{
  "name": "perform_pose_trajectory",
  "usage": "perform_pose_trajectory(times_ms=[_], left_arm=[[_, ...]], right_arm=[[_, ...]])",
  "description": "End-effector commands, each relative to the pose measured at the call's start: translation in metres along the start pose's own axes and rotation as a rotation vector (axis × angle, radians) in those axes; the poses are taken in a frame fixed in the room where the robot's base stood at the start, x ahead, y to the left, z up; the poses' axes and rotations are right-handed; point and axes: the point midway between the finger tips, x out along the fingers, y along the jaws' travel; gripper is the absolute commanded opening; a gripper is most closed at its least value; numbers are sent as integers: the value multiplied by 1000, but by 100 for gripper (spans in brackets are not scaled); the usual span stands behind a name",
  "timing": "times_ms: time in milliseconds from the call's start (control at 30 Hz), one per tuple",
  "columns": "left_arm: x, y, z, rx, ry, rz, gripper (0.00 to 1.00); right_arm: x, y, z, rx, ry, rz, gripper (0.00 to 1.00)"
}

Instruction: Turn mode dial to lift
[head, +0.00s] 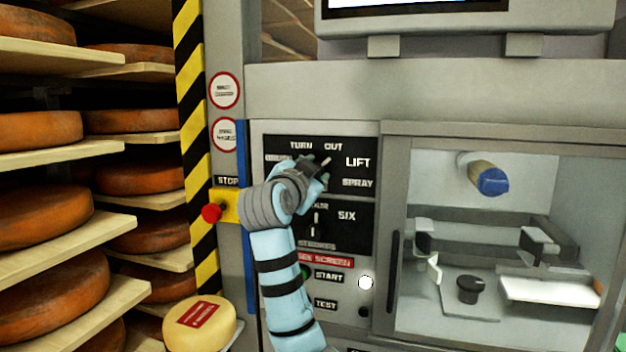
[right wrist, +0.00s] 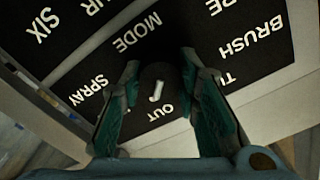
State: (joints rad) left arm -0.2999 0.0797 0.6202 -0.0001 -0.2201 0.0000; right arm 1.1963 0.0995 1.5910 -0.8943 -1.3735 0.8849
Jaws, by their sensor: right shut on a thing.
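The mode dial (right wrist: 156,88) is a dark round knob with a white pointer mark, on a black panel (head: 368,142) lettered TURN, OUT, LIFT and SPRAY. My right gripper (head: 318,167) is at this panel, its two green-padded fingers shut on the dial, one on each side in the right wrist view (right wrist: 160,85). The pointer mark is on the side toward OUT and LIFT; I cannot tell exactly which it lines up with. In the right wrist view a finger hides the LIFT label. My left gripper is not in view.
A second panel with SIX (head: 346,215) sits below. A red stop button (head: 211,213) on a yellow box is left of my arm. A glass-fronted chamber (head: 480,290) is at right. Shelves of cheese wheels (head: 38,213) stand left; a pale cheese wheel (head: 182,338) is at the bottom.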

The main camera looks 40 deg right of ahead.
Motion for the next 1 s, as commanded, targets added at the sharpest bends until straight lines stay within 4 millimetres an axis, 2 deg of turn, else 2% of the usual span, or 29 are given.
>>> perform_pose_trajectory(times_ms=[300,500,1000], left_arm=[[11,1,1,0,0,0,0],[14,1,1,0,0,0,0],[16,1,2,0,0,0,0]], right_arm=[[0,2,3,242,-4,3,2],[0,2,2,337,-3,3,2],[0,1,2,393,-3,3,2]])
